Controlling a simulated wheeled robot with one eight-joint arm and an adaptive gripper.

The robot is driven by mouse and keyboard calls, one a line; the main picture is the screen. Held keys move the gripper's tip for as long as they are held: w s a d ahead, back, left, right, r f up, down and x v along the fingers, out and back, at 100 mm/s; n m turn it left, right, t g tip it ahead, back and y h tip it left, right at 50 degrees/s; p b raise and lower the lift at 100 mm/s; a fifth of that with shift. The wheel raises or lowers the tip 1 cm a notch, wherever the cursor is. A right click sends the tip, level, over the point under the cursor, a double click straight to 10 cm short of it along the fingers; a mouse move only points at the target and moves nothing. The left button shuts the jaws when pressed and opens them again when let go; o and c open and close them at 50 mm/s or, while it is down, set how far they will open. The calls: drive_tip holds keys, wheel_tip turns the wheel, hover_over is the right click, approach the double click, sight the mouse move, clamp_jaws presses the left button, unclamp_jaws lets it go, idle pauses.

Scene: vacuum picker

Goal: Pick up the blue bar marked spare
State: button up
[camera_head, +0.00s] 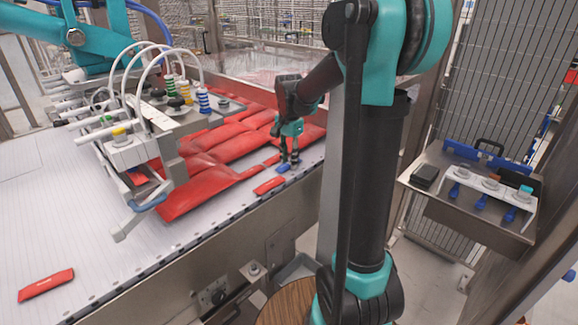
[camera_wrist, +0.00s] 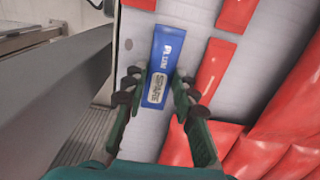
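The blue bar (camera_wrist: 163,66) lies flat on the white conveyor belt (camera_wrist: 195,15) near its edge. In the wrist view it reads "PLUM" with a pale "SPARE" label on its near end. In the head view the bar (camera_head: 283,168) is small, just below my gripper's fingertips. My gripper (camera_wrist: 157,82) is open, with one finger on each side of the bar's near end. A gap shows on both sides, though contact is hard to judge. In the head view my gripper (camera_head: 289,160) points down at the belt's near edge.
Red bars (camera_wrist: 212,65) lie close to the right of the blue bar. Large red packs (camera_head: 225,142) cover the belt behind. A vacuum picker head (camera_head: 150,135) hangs over the belt at left. A lone red bar (camera_head: 46,285) lies front left. A side shelf (camera_head: 470,212) stands at right.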

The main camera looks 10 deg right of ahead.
drive_tip(key=shift+c, duration=0.7)
